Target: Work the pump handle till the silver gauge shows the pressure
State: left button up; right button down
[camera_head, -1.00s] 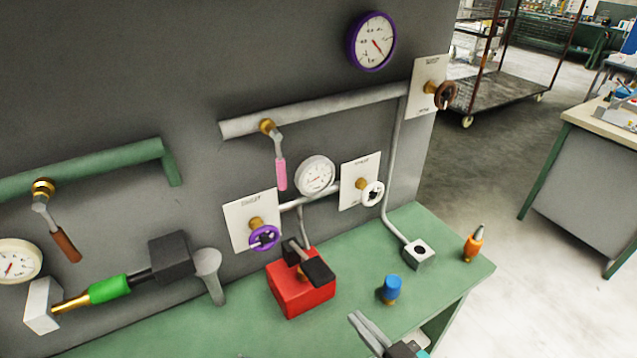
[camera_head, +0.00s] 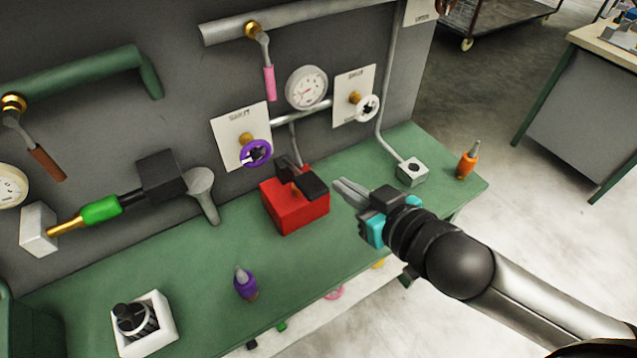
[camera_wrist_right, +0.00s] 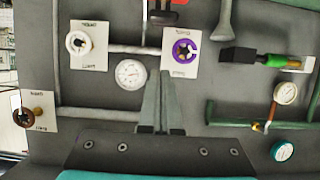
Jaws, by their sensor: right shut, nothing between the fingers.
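The pump is a red box (camera_head: 300,215) on the green bench, with a black handle (camera_head: 308,184) across its top. The silver gauge (camera_head: 306,88) is on the grey panel above it; its needle is too small to read exactly. In the right wrist view, which looks at the panel upside down, the gauge shows left of the fingers (camera_wrist_right: 130,73), and part of the red pump shows at the top edge (camera_wrist_right: 170,16). My right gripper (camera_head: 341,188) is shut and empty, just right of the pump handle and apart from it. My left gripper is out of view.
A purple handwheel (camera_head: 256,153) and a white handwheel (camera_head: 368,108) stick out of the panel above the pump. A pink-handled lever (camera_head: 269,83) hangs nearby. A purple bottle (camera_head: 245,284) stands left in front; an orange one (camera_head: 468,162) stands right. Bench space before the pump is clear.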

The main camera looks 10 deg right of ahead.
jog(key=shift+r, duration=0.1)
dwell(0.3)
send_over(318, 191)
jog(key=f, duration=0.3)
jog(key=shift+w+f, duration=0.3)
jog(key=shift+s+f, duration=0.15)
jog(key=shift+f, duration=0.9)
jog(key=shift+s+f, duration=0.1)
jog(key=shift+f, duration=0.95)
